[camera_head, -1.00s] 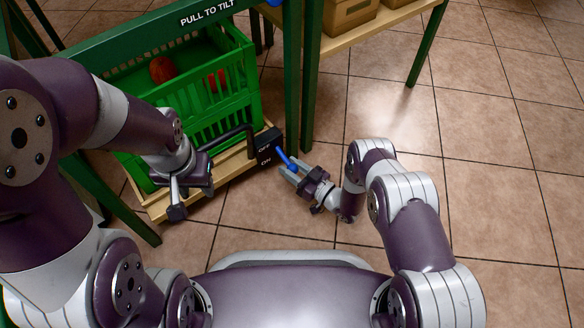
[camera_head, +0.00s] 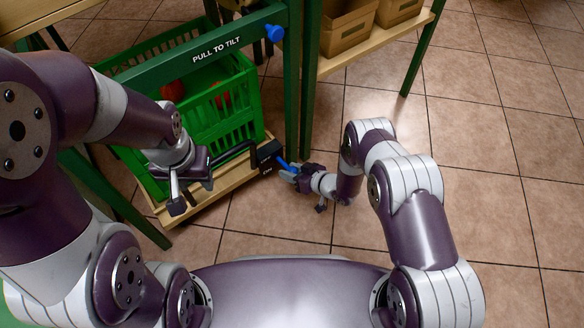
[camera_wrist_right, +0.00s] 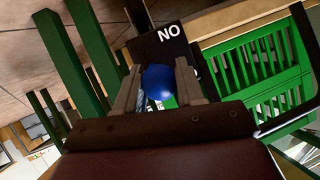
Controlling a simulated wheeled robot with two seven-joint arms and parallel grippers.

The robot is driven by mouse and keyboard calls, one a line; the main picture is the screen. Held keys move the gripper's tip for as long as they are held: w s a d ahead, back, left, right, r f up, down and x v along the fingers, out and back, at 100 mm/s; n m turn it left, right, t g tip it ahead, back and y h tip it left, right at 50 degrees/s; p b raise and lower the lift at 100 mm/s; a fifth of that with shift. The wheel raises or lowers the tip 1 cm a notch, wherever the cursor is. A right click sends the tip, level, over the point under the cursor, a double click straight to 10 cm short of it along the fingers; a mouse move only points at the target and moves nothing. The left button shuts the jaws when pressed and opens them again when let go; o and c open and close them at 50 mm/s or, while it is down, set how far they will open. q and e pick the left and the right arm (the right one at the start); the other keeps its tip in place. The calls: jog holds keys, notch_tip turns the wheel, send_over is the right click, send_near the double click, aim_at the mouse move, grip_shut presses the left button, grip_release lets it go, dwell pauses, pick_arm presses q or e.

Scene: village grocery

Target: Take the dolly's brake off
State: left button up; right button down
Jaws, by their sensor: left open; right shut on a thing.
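The dolly (camera_head: 222,194) is a low wooden platform under a green crate. A black brake box (camera_head: 269,157) sits on its right corner; it also shows in the right wrist view, with a label reading "NO" (camera_wrist_right: 169,33). A blue lever (camera_head: 283,164) sticks out of the box toward the lower right. My right gripper (camera_head: 292,173) is shut on it; in the right wrist view its blue round knob (camera_wrist_right: 158,82) is between the fingers. My left gripper (camera_head: 191,192) is open, over the dolly's front edge, near a black bent bar (camera_head: 236,149).
The green crate (camera_head: 200,125) holds red items. A green beam marked "PULL TO TILT" (camera_head: 160,62) crosses above it, with green posts (camera_head: 309,90) beside the brake box. A wooden shelf with cardboard boxes (camera_head: 348,24) stands behind. Tiled floor to the right is clear.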

jog(key=shift+w+a+r+g+h+p, duration=0.1)
jog(key=shift+w+r+g+h+p, duration=0.05)
jog(key=shift+r+g+h+p, duration=0.35)
jog(key=shift+w+a+r+g+h+p, duration=0.1)
jog(key=shift+w+r+g+h+p, duration=0.05)
jog(key=shift+r+g+h+p, duration=0.3)
jog(key=c, duration=0.7)
grip_release()
jog(key=p+v, duration=0.6)
jog(key=v, duration=0.6)
jog(key=shift+s+d+r+p, duration=0.15)
jog(key=shift+d+r+p, duration=0.1)
jog(key=shift+p, duration=0.15)
jog(key=shift+f, duration=0.15)
